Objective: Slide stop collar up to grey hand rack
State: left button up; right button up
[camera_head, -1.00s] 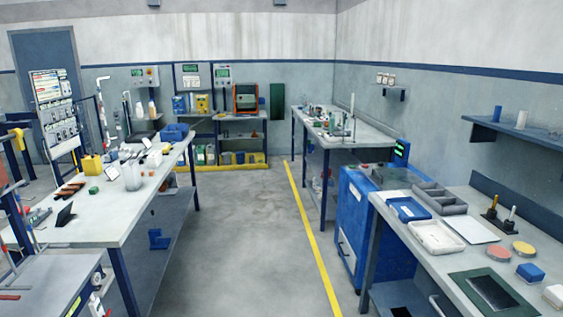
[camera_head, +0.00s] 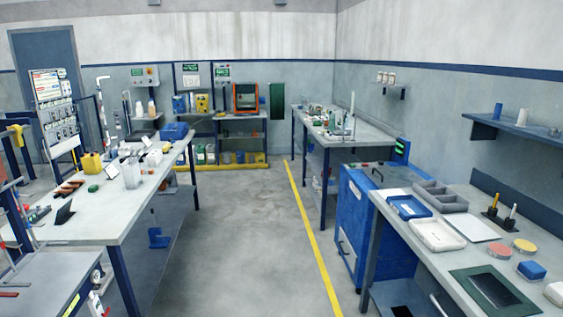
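Neither of my grippers is in view. I cannot pick out a stop collar anywhere; it is too small to tell or out of the picture. At the left edge, thin upright rods and red-tipped bars (camera_head: 9,185) stand by a low grey table (camera_head: 45,283). They are cut off by the frame, and I cannot tell whether they belong to the grey hand rack.
A long bench (camera_head: 130,205) on the left holds a yellow jug (camera_head: 92,163) and small items. A right bench (camera_head: 440,270) carries a white tray (camera_head: 437,236) and a grey divided bin (camera_head: 440,197). A blue cabinet (camera_head: 365,230) adjoins it. The aisle floor (camera_head: 235,235) between is clear.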

aim_at(19, 141)
jog(key=i+j+u, duration=0.1)
jog(key=u, duration=0.35)
jog(key=i+j+u, duration=0.1)
jog(key=u, duration=0.3)
jog(key=i+u, duration=0.15)
jog(key=u, duration=0.3)
jog(key=i+u, duration=0.15)
jog(key=u, duration=0.25)
jog(key=i+l, duration=0.1)
jog(key=i, duration=0.3)
